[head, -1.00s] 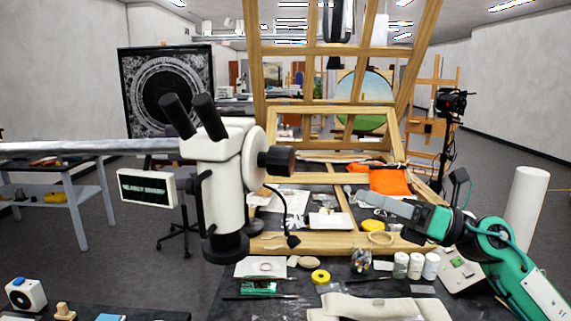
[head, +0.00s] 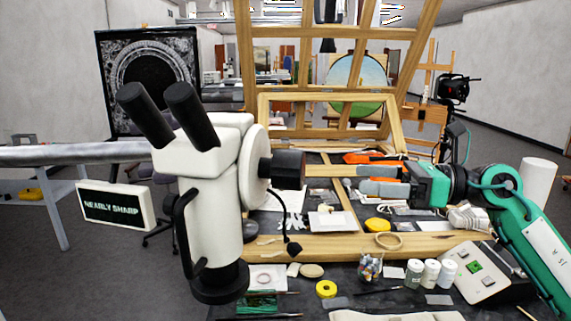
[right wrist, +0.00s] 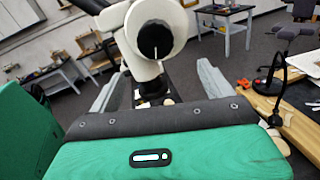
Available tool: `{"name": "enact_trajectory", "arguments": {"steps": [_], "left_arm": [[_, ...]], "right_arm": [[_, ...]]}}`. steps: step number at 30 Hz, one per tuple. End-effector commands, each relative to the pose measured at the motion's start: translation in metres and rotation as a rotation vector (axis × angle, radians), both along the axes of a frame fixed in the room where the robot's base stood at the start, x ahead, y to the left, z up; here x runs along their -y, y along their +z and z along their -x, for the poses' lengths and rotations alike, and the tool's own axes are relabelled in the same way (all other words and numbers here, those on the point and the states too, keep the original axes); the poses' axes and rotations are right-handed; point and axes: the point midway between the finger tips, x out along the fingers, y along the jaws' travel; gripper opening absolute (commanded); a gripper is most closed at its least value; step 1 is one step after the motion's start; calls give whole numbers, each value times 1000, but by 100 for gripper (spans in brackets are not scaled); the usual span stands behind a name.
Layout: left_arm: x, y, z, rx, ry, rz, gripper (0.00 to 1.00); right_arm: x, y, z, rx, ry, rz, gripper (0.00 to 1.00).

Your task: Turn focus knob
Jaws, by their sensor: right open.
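The white microscope (head: 215,165) with two black eyepieces stands left of centre in the head view. Its black focus knob (head: 288,170) sticks out to the right. In the right wrist view the round knob (right wrist: 155,40) faces the camera, with a white line pointing roughly straight down. My right gripper (head: 362,179) is open and empty, to the right of the knob and apart from it, with its fingers pointing left toward it. In the right wrist view its fingers (right wrist: 158,77) are spread, below the knob. My left gripper is not in view.
A small sign (head: 115,206) on the microscope reads "NEARLY SHARP". A wooden frame (head: 330,244) rises behind. A black cable hangs under the knob.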

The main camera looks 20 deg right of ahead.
Motion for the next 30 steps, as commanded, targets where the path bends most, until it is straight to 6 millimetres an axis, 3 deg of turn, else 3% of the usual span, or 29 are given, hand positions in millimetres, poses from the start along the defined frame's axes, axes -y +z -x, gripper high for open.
{"name": "enact_trajectory", "arguments": {"steps": [5,14,22,30], "left_arm": [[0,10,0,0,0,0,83],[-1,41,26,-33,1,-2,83],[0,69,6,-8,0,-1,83],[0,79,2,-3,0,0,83]], "right_arm": [[-10,4,-5,1,2,-1,83],[-57,7,-29,-1,5,-3,83],[-100,6,-52,1,4,-4,83],[-120,1,-64,1,1,-1,83]]}}
